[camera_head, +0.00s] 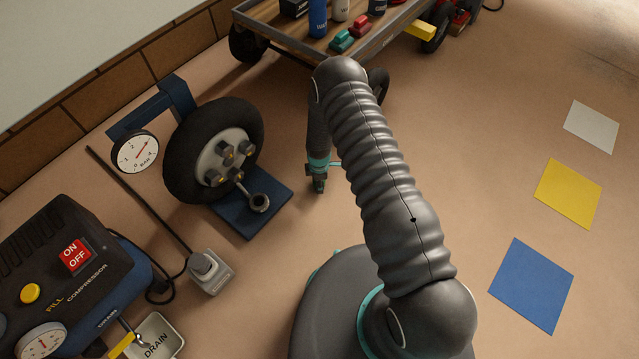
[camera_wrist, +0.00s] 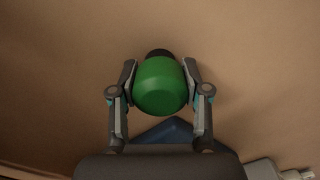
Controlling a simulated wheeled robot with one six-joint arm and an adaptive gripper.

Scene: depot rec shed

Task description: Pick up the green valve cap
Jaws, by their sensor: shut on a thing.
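The green valve cap (camera_wrist: 160,86) is between the two fingers of my gripper (camera_wrist: 159,82) in the wrist view. It is rounded, with a dark part showing just beyond its far end. The fingers are shut on its left and right sides. In the head view my gripper (camera_head: 318,184) points down over the tan floor, to the right of the wheel stand. The cap cannot be made out in the head view. How high it is above the floor is hard to tell.
A wheel (camera_head: 213,150) stands on a blue base (camera_head: 270,212) left of my gripper. A compressor (camera_head: 75,275) and drain tray (camera_head: 158,338) are at lower left. A loaded cart (camera_head: 290,45) is at the back. Blue (camera_head: 532,285), yellow (camera_head: 568,193) and white (camera_head: 592,126) squares lie right.

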